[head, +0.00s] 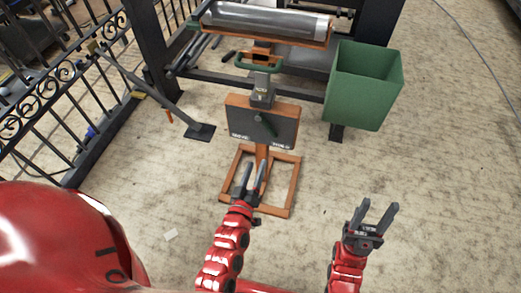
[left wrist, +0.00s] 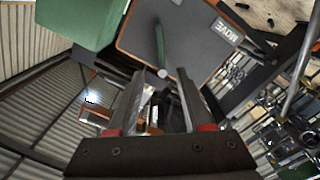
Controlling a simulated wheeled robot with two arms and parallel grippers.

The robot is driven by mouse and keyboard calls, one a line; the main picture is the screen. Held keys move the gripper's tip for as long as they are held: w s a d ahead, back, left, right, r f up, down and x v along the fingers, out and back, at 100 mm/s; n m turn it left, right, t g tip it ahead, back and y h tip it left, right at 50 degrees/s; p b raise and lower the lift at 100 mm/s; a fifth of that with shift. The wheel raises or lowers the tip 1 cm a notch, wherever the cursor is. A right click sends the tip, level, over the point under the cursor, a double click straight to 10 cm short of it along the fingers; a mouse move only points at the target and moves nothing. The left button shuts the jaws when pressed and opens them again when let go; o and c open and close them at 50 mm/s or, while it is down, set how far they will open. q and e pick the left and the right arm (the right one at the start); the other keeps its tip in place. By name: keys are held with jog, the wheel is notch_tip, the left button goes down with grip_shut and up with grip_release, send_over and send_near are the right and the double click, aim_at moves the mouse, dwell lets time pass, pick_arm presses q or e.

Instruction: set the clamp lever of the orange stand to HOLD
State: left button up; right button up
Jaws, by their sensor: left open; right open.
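The orange stand (head: 262,165) stands on the floor with a dark grey panel (head: 285,117) facing me. The panel has white labels at its lower left and lower right; MOVE (left wrist: 227,32) reads clearly in the left wrist view. The dark green clamp lever (head: 265,124) sits mid-panel; it also shows in the left wrist view (left wrist: 160,45), its round end toward me. I cannot tell which label it is set to. My left gripper (head: 256,168) is open, below and in front of the panel, apart from the lever. My right gripper (head: 378,208) is open and empty at the right.
A green bin (head: 365,90) stands right of the panel. A grey roll (head: 265,20) lies in the orange cradle above. A black railing (head: 60,90) and a dark post with a foot plate (head: 200,131) are at the left. Floor at right is clear.

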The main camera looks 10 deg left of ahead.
pick_arm(q)
jog(key=s, duration=0.2)
jog(key=shift+s, duration=0.3)
dwell(0.3)
